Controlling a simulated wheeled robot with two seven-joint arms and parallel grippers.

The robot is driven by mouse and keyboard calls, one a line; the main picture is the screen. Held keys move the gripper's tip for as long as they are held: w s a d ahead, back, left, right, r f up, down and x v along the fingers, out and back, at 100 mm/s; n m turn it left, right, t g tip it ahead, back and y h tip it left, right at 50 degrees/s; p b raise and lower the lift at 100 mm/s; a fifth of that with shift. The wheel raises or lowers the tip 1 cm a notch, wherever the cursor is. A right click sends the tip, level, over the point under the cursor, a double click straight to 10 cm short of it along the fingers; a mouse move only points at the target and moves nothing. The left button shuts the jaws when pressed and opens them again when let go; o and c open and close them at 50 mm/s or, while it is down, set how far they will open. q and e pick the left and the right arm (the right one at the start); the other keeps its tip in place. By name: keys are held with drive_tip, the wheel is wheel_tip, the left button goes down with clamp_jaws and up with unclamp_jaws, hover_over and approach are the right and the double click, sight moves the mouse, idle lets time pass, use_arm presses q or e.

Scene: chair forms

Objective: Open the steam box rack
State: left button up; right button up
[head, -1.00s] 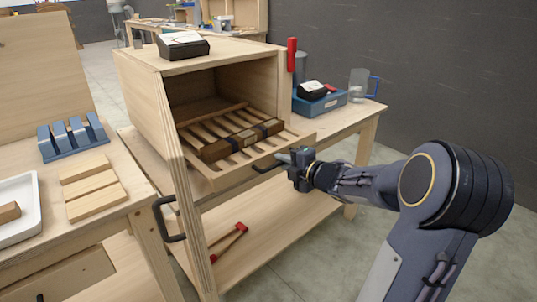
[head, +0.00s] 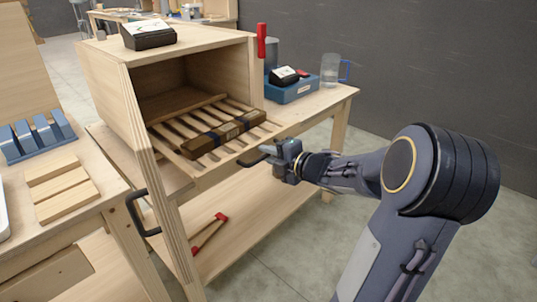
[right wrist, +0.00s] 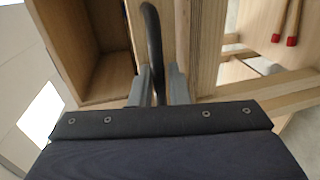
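The steam box (head: 185,55) is a wooden cabinet on a bench, open at the front. Its slatted rack (head: 268,127) sticks out through the opening, with brown wood pieces with dark bands (head: 225,134) lying across the slats. A black handle (head: 250,160) is on the rack's front. My right gripper (head: 275,153) is at this handle. In the right wrist view its two fingers (right wrist: 159,85) stand on either side of the black bar (right wrist: 153,40), closed on it. The box door (head: 160,185) stands open, seen nearly edge-on, with its own black handle (head: 140,212). My left gripper is out of view.
A black device (head: 148,36) sits on top of the box. A blue tray (head: 292,92) and a clear jug (head: 330,70) stand on the bench at right. A red-ended tool (head: 208,235) lies on the lower shelf. Floor in front of the bench is clear.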

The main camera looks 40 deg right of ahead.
drive_tip(key=p+v, duration=0.1)
drive_tip(key=v, duration=0.6)
drive_tip(key=shift+s, duration=0.4)
drive_tip(key=shift+r, duration=0.15)
